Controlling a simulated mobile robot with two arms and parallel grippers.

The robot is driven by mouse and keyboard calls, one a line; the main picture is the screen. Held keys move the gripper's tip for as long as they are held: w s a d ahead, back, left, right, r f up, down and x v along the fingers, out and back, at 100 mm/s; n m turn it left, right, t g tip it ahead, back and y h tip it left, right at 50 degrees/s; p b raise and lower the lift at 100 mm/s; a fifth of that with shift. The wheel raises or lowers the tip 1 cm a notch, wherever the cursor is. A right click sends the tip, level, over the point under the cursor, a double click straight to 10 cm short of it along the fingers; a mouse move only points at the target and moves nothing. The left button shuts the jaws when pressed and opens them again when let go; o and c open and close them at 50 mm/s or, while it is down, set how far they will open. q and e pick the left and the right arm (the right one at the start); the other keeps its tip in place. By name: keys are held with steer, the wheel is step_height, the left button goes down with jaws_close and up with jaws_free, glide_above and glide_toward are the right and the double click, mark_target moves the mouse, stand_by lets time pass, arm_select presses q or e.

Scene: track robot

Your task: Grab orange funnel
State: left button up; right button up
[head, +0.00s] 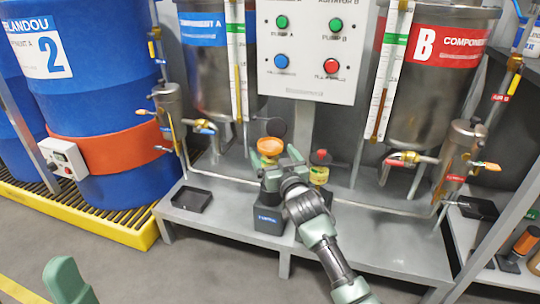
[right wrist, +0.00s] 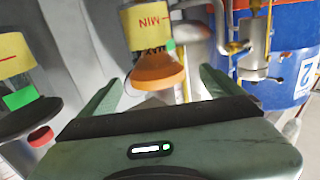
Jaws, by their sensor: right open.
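The orange funnel (head: 269,147) stands above the low grey bench in the head view, just beyond my right gripper (head: 276,166). In the right wrist view, the funnel (right wrist: 158,72) shows as an orange cone against a yellow-labelled body marked MIN (right wrist: 147,28). That view looks turned over. My right gripper (right wrist: 157,85) is open, with one finger on each side of the funnel in the picture. I see no clear contact, and I cannot tell if the fingertips reach it in depth. The hand hides the funnel's lower part in the head view.
A yellow-labelled vessel with a red top (head: 319,170) stands just right of my gripper. A dark disc (head: 276,127) is behind the funnel. A black tray (head: 191,199) lies on the bench (head: 225,230). Pipes run along its back, under the control panel (head: 305,50).

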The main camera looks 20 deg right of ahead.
mark_target(271, 147)
steer(key=w, duration=0.1)
steer(key=w+b, duration=0.2)
steer(key=w, duration=0.1)
steer(key=shift+d+f, duration=0.2)
steer(key=shift+f, duration=0.1)
steer(key=shift+w+r, duration=0.1)
steer(key=shift+w, duration=0.1)
steer(key=c, duration=1.4)
steer(key=shift+r, duration=0.1)
